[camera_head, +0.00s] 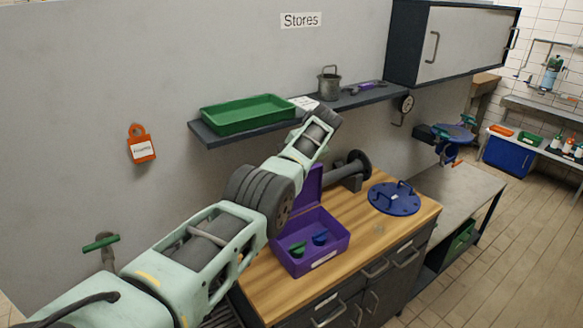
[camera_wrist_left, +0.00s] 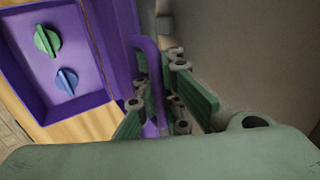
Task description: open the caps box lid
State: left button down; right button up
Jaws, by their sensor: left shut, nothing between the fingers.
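The purple caps box (camera_head: 334,251) stands on the wooden bench top with its lid (camera_head: 312,186) raised upright at the back. A green cap (camera_head: 298,249) and a blue cap (camera_head: 320,238) sit inside; the open box also shows in the left wrist view (camera_wrist_left: 88,103). There the raised lid (camera_wrist_left: 110,40) has a purple loop handle (camera_wrist_left: 147,52). My left gripper (camera_wrist_left: 164,74) is shut and empty, close beside the handle behind the lid; whether they touch is unclear. In the head view my left arm hides this gripper. My right gripper is not in view.
A shelf (camera_head: 275,120) with a green tray (camera_head: 247,112) and a metal pot (camera_head: 329,84) lies close to my left arm. A blue disc with handles (camera_head: 394,199) and a dark flanged pipe piece (camera_head: 346,172) are right of the box. The bench front right is clear.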

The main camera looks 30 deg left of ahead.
pick_arm(q)
jog(key=c, duration=2.5)
grip_release()
jog(key=shift+r, duration=0.1)
jog(key=o, duration=0.6)
jog(key=shift+o, duration=0.3)
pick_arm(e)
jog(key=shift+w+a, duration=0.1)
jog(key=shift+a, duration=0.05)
pick_arm(q)
jog(key=shift+s+d+r, duration=0.1)
jog(key=shift+d+r, duration=0.2)
jog(key=shift+r, duration=0.15)
jog(key=v, duration=1.1)
jog(key=shift+s+f, duration=0.1)
jog(key=shift+f, duration=0.05)
